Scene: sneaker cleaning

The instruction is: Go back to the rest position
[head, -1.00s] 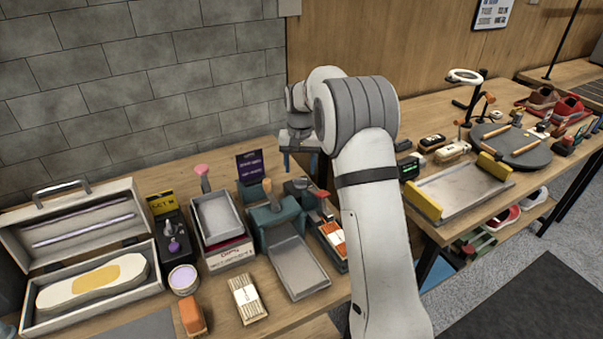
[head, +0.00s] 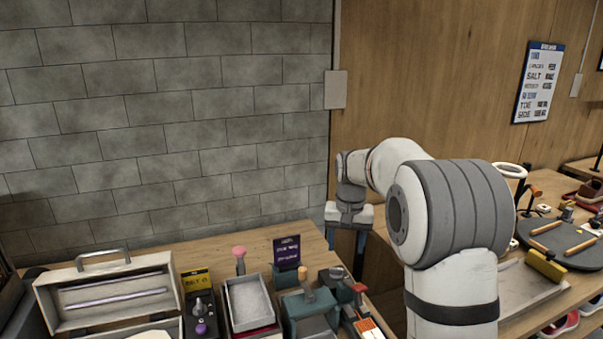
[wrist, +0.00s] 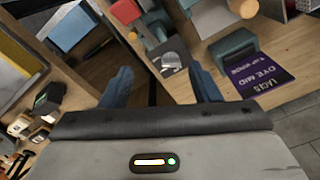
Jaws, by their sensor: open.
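My gripper (head: 345,248) hangs at the end of my raised arm, near the right end of the left workbench (head: 210,257) and in front of the wooden wall. In the wrist view its two blue fingers (wrist: 160,88) stand apart with nothing between them. My gripper touches no object that I can see.
The left bench holds an open case (head: 108,290), a grey tray (head: 248,302), a teal holder (head: 310,312) and a purple sign (head: 287,252). The right bench has a round dark turntable (head: 560,243) and a tray (head: 525,295). Air above the benches is clear.

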